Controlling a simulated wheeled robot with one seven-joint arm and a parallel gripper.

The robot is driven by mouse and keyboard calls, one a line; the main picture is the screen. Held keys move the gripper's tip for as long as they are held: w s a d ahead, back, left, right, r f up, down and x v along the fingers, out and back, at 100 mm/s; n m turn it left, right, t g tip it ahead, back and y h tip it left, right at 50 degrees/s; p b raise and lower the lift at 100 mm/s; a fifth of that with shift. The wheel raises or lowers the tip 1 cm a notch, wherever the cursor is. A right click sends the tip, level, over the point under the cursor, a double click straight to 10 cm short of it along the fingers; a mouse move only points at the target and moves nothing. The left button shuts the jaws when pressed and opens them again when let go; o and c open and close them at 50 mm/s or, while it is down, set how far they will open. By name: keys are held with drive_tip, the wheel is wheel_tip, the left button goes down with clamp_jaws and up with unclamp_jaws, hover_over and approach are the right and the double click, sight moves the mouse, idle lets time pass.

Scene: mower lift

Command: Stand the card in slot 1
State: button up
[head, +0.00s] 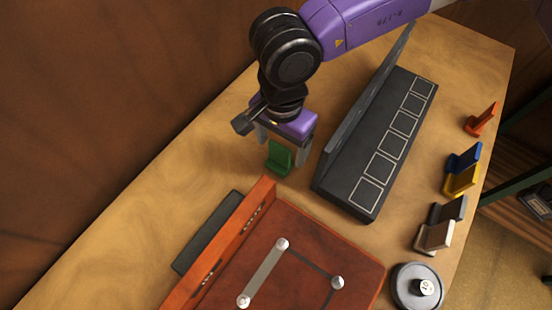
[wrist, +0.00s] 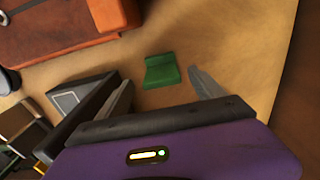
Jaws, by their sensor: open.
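A small green L-shaped piece (head: 279,157), which may be the card, stands on the wooden table under my gripper (head: 283,146). My gripper is open and points down, with its fingers on either side of the green piece. In the wrist view the green piece (wrist: 161,72) shows between the open fingertips (wrist: 160,82), with a clear gap on each side. A long dark rack (head: 344,199) with a row of white-outlined squares and a tall back wall stands just right of my gripper. I cannot read any slot numbers on it.
Orange (head: 482,120), blue (head: 465,158), yellow (head: 461,181), grey (head: 449,211) and whitish (head: 435,238) upright pieces stand along the right table edge. A round grey weight (head: 418,286) is at lower right. A red-brown board (head: 345,262) with pale pins lies in front.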

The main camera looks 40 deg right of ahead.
sight(279, 158)
drive_tip(key=shift+a+f+p, duration=0.15)
drive_tip(key=shift+f+p, duration=0.55)
drive_tip(key=shift+f, duration=2.1)
drive_tip(key=shift+w, duration=0.1)
drive_tip(key=c, duration=1.6)
wheel_tip(279, 158, up, 20)
drive_tip(key=b, duration=0.1)
drive_tip(key=shift+b, duration=0.4)
